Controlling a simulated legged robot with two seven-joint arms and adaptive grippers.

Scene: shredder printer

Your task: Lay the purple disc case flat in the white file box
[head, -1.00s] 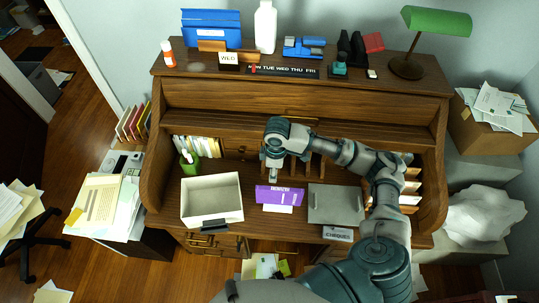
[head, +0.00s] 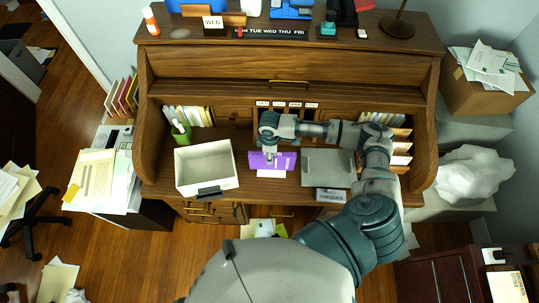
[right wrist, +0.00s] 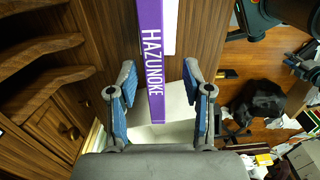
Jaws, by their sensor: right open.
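The purple disc case (head: 285,161) lies on the desk's writing surface, right of the white file box (head: 206,191). The box is open-topped and its visible inside looks empty. My right gripper (head: 270,160) is over the case, pointing down, and hides part of it. In the right wrist view, the case (right wrist: 153,60) shows as a long purple strip with white lettering, running between the open fingers of my gripper (right wrist: 159,76). There is a gap on both sides. Part of the file box (right wrist: 178,105) shows beyond the fingers. My left gripper is not in view.
A grey flat tray (head: 328,168) with a label plate stands right of the case. A white paper (head: 271,173) lies at the case's front edge. A green bottle (head: 181,131) stands behind the box. Pigeonholes with files line the desk's back.

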